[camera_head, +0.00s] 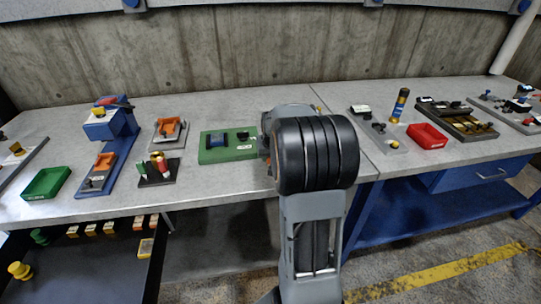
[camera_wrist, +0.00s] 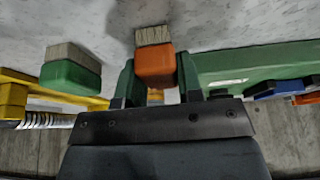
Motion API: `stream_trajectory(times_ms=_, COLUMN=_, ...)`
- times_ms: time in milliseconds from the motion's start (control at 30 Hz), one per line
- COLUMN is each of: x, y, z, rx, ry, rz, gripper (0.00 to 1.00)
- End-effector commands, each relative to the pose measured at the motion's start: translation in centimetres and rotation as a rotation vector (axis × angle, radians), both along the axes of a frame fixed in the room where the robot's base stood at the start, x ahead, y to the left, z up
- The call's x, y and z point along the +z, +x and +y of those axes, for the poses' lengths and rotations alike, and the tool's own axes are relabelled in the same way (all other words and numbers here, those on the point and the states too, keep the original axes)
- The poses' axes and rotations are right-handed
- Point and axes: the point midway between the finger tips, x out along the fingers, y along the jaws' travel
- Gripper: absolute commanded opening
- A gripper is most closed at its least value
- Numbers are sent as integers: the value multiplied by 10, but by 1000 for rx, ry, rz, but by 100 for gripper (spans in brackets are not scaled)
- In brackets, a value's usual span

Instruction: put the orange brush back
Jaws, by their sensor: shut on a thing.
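The orange brush (camera_wrist: 154,69), an orange block with pale bristles, sits between the two green fingertips of my gripper (camera_wrist: 155,78) in the wrist view. My gripper is shut on it. The bristles point to the top of the picture, over the grey worktop. A green brush (camera_wrist: 71,72) of like shape is apart from my gripper, at left. A yellow frame (camera_wrist: 88,103) runs near the green brush. In the head view my own arm hides my gripper and the orange brush.
A green board (camera_wrist: 240,66) lies close on the right in the wrist view; the head view shows it (camera_head: 214,155) left of my arm. A red tray (camera_head: 427,135) and dark-topped cylinder (camera_head: 400,105) stand right of my arm. A concrete wall (camera_head: 240,50) stands behind.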

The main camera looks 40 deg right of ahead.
Motion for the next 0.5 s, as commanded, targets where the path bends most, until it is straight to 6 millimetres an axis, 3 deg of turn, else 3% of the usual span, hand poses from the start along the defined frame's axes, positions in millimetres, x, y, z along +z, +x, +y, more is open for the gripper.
stream_trajectory(times_ms=267, x=-4, y=0, z=0, rx=0, ry=0, rz=0, gripper=11)
stream_trajectory(times_ms=300, x=-3, y=0, z=0, rx=0, ry=0, rz=0, gripper=36)
stream_trajectory(times_ms=500, x=-3, y=0, z=0, rx=0, ry=0, rz=0, gripper=56)
